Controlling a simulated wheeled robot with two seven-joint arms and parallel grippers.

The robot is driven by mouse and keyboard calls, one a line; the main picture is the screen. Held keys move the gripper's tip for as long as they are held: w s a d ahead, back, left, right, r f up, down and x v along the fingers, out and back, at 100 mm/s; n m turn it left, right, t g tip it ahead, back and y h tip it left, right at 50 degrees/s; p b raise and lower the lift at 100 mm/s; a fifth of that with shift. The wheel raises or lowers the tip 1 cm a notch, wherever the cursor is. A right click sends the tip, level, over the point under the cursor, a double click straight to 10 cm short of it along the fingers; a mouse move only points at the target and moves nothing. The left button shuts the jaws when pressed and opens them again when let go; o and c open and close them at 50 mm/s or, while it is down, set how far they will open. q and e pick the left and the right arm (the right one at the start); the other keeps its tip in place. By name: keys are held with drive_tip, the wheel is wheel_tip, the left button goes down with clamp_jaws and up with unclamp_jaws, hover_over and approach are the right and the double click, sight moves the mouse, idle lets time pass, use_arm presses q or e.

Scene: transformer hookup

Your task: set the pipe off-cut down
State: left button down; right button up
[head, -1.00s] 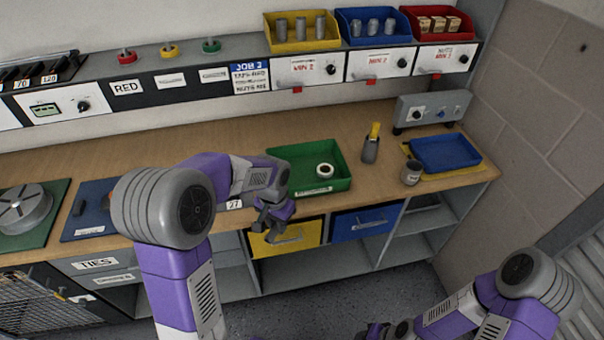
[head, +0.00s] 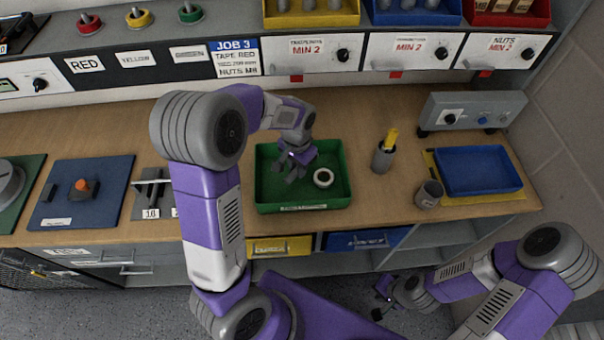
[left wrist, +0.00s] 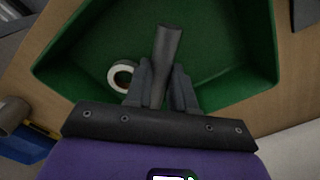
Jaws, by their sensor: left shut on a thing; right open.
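My left gripper (head: 298,168) is over the left part of the green tray (head: 262,205). In the left wrist view the gripper (left wrist: 160,85) is shut on the pipe off-cut (left wrist: 169,45), a grey rod that juts forward past the fingertips. The tray's green floor (left wrist: 215,45) lies below it; I cannot tell whether the off-cut touches it. The gripper hides the off-cut in the head view. A white ring-shaped roll (head: 323,178) lies in the tray just right of the gripper. My right gripper (head: 382,296) is open and empty, low in front of the bench.
A grey cup with a yellow item (head: 382,158) and a grey can (head: 429,194) stand right of the green tray. A blue tray (head: 478,170) is at the bench's right end. A blue board (head: 110,190) lies at the left. Bare wood surrounds the green tray.

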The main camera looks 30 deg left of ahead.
sight(298, 184)
use_arm(q)
drive_tip(key=shift+f+b, duration=0.55)
drive_tip(key=shift+f, duration=2.6)
drive_tip(key=shift+f, duration=0.1)
drive_tip(key=c, duration=1.4)
unclamp_jaws()
drive_tip(key=shift+f, duration=0.1)
drive_tip(key=o, duration=0.4)
drive_tip(key=shift+o, duration=0.2)
wheel_tip(298, 184, up, 12)
drive_tip(key=p, duration=0.2)
drive_tip(key=shift+r+p, duration=0.25)
drive_tip(key=shift+p, duration=0.05)
